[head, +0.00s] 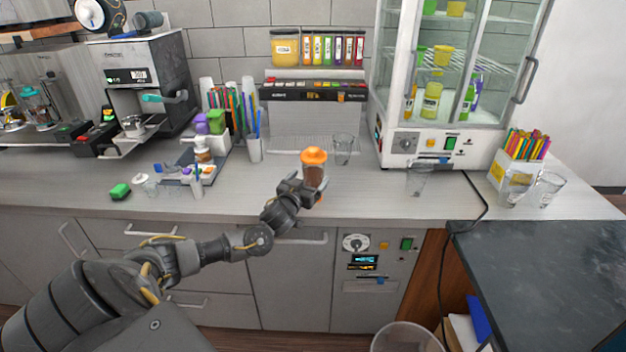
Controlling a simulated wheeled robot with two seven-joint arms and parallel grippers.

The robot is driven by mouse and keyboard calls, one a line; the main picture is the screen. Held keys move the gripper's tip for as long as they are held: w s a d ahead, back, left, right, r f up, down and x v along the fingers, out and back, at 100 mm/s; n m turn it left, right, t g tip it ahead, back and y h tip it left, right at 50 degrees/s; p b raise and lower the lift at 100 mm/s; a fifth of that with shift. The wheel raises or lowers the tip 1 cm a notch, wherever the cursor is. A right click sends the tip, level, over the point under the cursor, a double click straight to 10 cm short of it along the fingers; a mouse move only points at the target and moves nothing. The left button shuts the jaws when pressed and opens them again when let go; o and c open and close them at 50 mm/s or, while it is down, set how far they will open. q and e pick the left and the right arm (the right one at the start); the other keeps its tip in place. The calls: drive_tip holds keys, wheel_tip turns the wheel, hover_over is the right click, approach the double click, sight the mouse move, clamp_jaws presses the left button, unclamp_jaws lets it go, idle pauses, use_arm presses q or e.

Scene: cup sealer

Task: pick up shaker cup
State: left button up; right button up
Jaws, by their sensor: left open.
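The shaker cup (314,173) is a brown, translucent cup with an orange lid, upright near the front edge of the counter. My left gripper (312,193) is at the cup's lower part, with its fingers open and close around it. Whether the fingers touch the cup cannot be told. The cup's base is partly hidden by the gripper. My right gripper is not in view.
A clear glass (342,149) stands just behind the cup, and another glass (417,179) stands to the right by the glass-door cabinet (440,120).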

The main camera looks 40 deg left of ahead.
use_arm(q)
drive_tip(key=p+x, duration=0.1)
drive_tip(key=x, duration=0.3)
drive_tip(key=shift+w+a, duration=0.2)
drive_tip(key=shift+f, duration=0.1)
drive_tip(key=c, duration=1.5)
drive_tip(key=shift+c, duration=0.2)
drive_tip(key=shift+a+r+b, duration=0.1)
drive_tip(key=shift+r+b, duration=0.2)
drive_tip(key=shift+r, duration=0.3)
drive_tip(key=s+d+r+b, duration=0.1)
drive_tip(key=r, duration=0.1)
drive_tip(key=s+d+r+b, duration=0.1)
drive_tip(key=s+r, duration=0.1)
drive_tip(key=r, duration=0.1)
drive_tip(key=s+d+r+b, duration=0.1)
drive_tip(key=r, duration=0.2)
drive_tip(key=shift+s+d, duration=0.25)
drive_tip(key=shift+d, duration=0.05)
drive_tip(key=s+d+r+b, duration=0.2)
drive_tip(key=s+d+r, duration=0.2)
drive_tip(key=s+d, duration=0.1)
drive_tip(key=shift+s+b, duration=0.4)
drive_tip(key=shift+s, duration=0.45)
